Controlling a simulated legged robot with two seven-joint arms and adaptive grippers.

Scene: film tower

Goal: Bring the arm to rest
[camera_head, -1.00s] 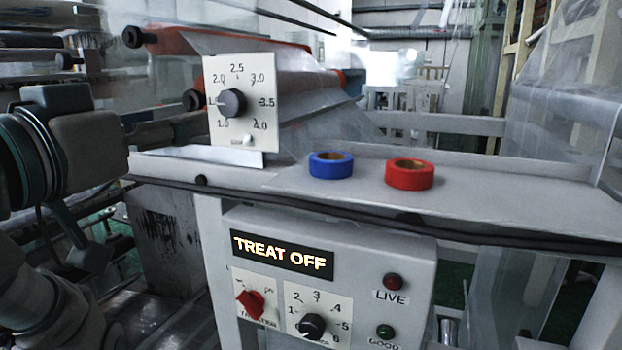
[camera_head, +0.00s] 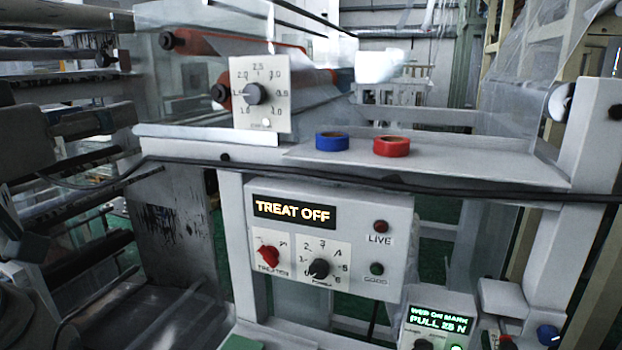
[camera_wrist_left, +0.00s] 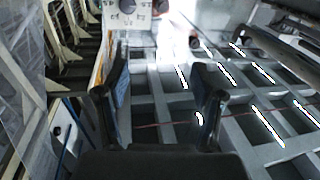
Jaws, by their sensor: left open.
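My left gripper shows in the left wrist view (camera_wrist_left: 160,95), its two dark fingers wide apart with nothing between them. In the head view my left arm is at the left edge, with the gripper (camera_head: 22,243) partly cut off by the frame. It is left of the control box and apart from it. My right gripper is not in view.
A control box (camera_head: 400,225) reads TREAT OFF, with a red knob (camera_head: 268,257) and a black knob (camera_head: 319,268). Above it are a dial plate (camera_head: 277,112), a blue tape roll (camera_head: 332,141) and a red one (camera_head: 391,146) on a shelf (camera_head: 470,168). A small display (camera_head: 437,319) reads PULL 25 N.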

